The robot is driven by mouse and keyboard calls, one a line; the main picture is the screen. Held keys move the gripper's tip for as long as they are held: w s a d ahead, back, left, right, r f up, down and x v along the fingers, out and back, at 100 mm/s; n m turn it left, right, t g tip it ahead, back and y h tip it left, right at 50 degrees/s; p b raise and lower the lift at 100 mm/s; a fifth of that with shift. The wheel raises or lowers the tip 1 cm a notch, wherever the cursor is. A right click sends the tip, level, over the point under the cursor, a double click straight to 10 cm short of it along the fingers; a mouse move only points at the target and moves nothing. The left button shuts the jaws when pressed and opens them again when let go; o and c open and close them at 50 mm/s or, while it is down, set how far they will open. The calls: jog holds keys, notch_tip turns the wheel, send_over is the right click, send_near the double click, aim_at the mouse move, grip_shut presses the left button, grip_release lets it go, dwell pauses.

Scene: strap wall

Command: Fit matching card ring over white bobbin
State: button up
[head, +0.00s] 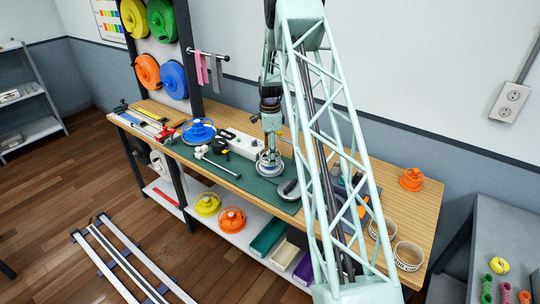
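A pale round piece (269,163) sits on the green mat in the middle of the bench; it looks like the white bobbin, but it is small and partly covered. My gripper (270,148) points straight down at its top, with the fingertips at or just above it. I cannot tell whether the fingers are open or shut, or whether a ring is between them. Two cream card rings with dark print lie at the right of the bench, one (408,257) near the front edge and one (382,229) behind it, partly hidden by my arm.
The green mat (225,172) also bears a black and yellow tape measure (220,146) and a grey round piece (289,189). A blue spool (198,131) stands left and an orange spool (411,179) right. My arm's lattice link hides part of the bench.

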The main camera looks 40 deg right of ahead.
jog(key=o, duration=0.7)
jog(key=shift+r, duration=0.15)
notch_tip(320, 180, up, 12)
dwell(0.8)
dwell(0.7)
